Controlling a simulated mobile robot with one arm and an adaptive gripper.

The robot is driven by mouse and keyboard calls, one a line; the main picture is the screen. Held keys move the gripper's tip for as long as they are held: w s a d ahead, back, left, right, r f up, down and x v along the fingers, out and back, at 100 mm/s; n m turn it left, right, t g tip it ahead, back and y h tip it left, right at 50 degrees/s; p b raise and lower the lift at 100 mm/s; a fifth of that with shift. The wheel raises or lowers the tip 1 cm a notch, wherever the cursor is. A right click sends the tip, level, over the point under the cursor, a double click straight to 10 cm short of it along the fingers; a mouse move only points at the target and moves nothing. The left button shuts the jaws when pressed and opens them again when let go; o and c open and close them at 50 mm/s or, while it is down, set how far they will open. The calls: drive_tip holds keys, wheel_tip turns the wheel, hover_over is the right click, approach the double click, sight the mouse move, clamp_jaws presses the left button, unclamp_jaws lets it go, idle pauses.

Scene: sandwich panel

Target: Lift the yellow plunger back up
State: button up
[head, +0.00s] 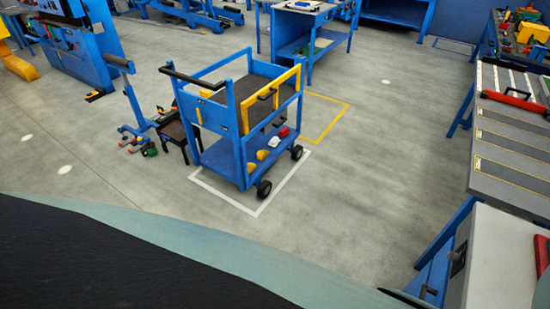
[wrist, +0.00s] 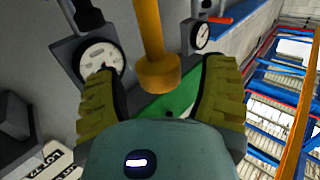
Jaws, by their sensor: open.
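The yellow plunger (wrist: 152,45) shows in the wrist view as a yellow rod with a wider round collar at its near end. My gripper (wrist: 160,92) is open, with one ridged olive finger on each side of the plunger's collar. The fingers look apart from the collar, with a gap on both sides. A green surface shows behind the collar, between the fingers. The plunger's far end runs out of the top of the picture. I cannot make out the plunger or my gripper in the head view.
A round white gauge (wrist: 101,60) sits left of the plunger and a second gauge (wrist: 200,36) right of it, both close to the fingers. In the head view, a blue cart (head: 243,150) stands on open floor, and a grey bench (head: 512,135) is at the right.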

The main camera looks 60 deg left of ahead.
drive_tip(key=shift+w+d, duration=0.2)
drive_tip(key=shift+w, duration=0.2)
drive_tip(key=shift+c, duration=0.5)
